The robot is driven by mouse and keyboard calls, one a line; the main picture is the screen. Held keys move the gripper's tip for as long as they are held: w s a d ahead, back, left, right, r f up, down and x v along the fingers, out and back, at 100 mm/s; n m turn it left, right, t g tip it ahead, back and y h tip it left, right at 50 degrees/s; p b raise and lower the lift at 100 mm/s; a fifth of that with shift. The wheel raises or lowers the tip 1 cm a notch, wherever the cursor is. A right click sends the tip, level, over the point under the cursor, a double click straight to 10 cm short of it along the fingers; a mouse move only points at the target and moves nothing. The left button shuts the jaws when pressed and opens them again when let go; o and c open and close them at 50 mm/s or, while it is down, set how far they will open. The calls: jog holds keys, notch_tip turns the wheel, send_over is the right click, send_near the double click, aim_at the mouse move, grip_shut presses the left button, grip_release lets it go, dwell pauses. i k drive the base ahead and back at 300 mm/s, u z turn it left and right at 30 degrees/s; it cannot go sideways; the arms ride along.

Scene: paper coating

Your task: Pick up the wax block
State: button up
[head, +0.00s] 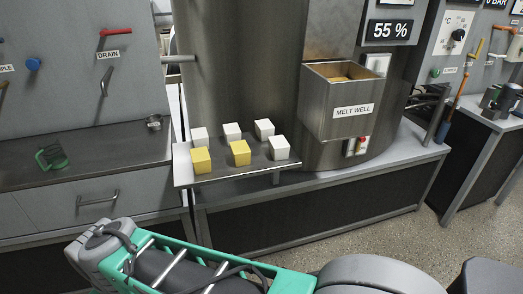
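A small metal shelf (222,174) juts out in front of the large steel drum and holds two rows of small blocks. In the front row are a yellow block (201,161) at the left, a second yellow block (239,153) in the middle and a white block (279,148) at the right. In the back row are three white blocks, at the left (200,137), middle (232,132) and right (264,130). No label shows which is wax. My teal and grey arm crosses the bottom, below and apart from the shelf. My gripper cannot be made out.
A steel box marked MELT WELL (337,112) stands right of the shelf, its top open. The space above the blocks looks free.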

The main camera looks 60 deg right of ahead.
aim_at(279, 148)
jog(key=k, duration=0.4)
jog(key=z, duration=0.85)
